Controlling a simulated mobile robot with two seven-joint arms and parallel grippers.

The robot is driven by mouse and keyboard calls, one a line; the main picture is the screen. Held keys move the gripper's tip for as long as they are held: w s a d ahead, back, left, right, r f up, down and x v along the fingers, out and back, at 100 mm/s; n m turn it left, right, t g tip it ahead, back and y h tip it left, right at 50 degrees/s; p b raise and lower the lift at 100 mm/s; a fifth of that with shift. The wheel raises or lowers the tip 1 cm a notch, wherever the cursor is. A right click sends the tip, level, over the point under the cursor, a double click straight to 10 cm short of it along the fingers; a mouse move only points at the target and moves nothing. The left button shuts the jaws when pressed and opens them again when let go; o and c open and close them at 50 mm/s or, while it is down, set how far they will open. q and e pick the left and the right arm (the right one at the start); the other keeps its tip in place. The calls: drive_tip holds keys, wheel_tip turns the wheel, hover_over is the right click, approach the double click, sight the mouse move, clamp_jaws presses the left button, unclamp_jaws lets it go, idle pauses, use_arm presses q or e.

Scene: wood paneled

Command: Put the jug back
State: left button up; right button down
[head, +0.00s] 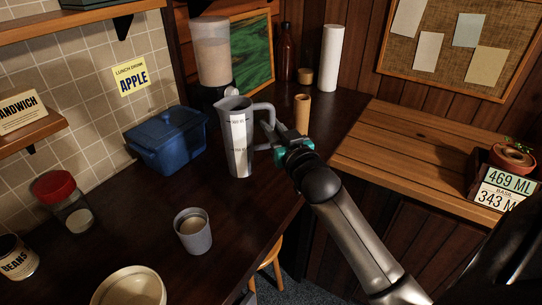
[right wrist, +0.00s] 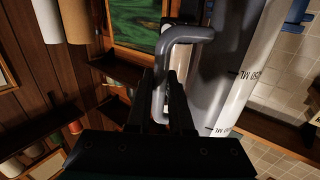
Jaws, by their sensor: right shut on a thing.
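The grey jug (head: 236,160) with a pale marked strip is upright over the dark counter, in front of the blender. I cannot tell if its base touches the counter. My right gripper (head: 268,136) is shut on the jug's handle, on the jug's right side. In the right wrist view the jug (right wrist: 213,75) fills the upper right, with its handle (right wrist: 185,34) at the fingers (right wrist: 165,100). My left gripper is not in view.
A blue lidded pot (head: 168,143) is left of the jug, and a grey cup (head: 193,238) is nearer. The blender (head: 213,55), a brown cylinder (head: 302,115) and a paper roll (head: 331,60) stand behind. The wooden bench top (head: 410,150) at right is mostly clear.

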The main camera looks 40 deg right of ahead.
wheel_tip(320, 180, down, 6)
drive_tip(key=shift+f+b, duration=0.25)
drive_tip(key=shift+b, duration=0.5)
drive_tip(key=shift+f, duration=0.25)
drive_tip(key=c, duration=0.8)
unclamp_jaws()
drive_tip(key=shift+f, duration=0.1)
drive_tip(key=s, duration=0.4)
drive_tip(key=s+a, duration=0.1)
drive_tip(key=s, duration=0.3)
drive_tip(key=s+a+p, duration=0.1)
drive_tip(key=s, duration=0.2)
drive_tip(key=shift+s+a, duration=0.2)
drive_tip(key=shift+s, duration=0.2)
